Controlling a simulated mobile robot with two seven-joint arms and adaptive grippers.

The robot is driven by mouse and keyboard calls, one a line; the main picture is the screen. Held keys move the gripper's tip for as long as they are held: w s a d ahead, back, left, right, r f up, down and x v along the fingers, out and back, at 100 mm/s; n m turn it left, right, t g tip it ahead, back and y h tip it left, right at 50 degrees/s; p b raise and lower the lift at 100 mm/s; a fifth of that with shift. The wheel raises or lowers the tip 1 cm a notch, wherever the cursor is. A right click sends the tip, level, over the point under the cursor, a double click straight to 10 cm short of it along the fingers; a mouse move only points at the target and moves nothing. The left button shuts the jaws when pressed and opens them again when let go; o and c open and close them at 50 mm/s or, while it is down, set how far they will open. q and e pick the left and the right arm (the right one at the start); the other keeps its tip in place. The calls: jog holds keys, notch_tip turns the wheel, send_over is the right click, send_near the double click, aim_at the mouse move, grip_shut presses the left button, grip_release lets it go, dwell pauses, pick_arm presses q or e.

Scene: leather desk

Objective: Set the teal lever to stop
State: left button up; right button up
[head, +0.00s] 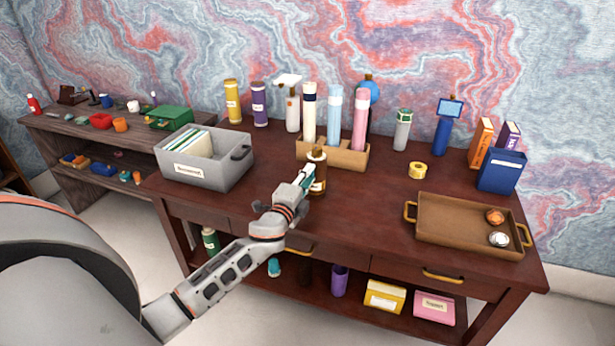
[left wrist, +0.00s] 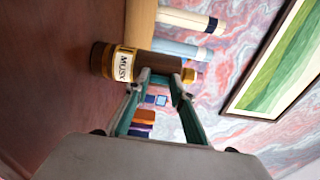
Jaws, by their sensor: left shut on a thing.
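I cannot make out a teal lever in either view. My left gripper (head: 307,177), with teal fingers, is shut on a brown bottle (head: 319,185) with a gold cap. The bottle stands at the middle of the dark red desk, in front of the wooden rack. In the left wrist view the fingertips of the left gripper (left wrist: 160,78) close around the upper body of the brown bottle (left wrist: 147,66), whose cream label is only partly readable. My right gripper is not in view.
A wooden rack (head: 351,157) of tall tubes stands close behind the bottle. A grey bin (head: 222,172) is at left, a brown tray (head: 450,231) with two small items at right. A yellow tape roll (head: 417,170) lies between. The desk's front middle is clear.

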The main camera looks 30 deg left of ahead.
pick_arm(q)
jog(key=o, duration=1.1)
jog(key=s+d, duration=0.2)
jog(key=s, duration=1)
jog(key=shift+w, duration=0.1)
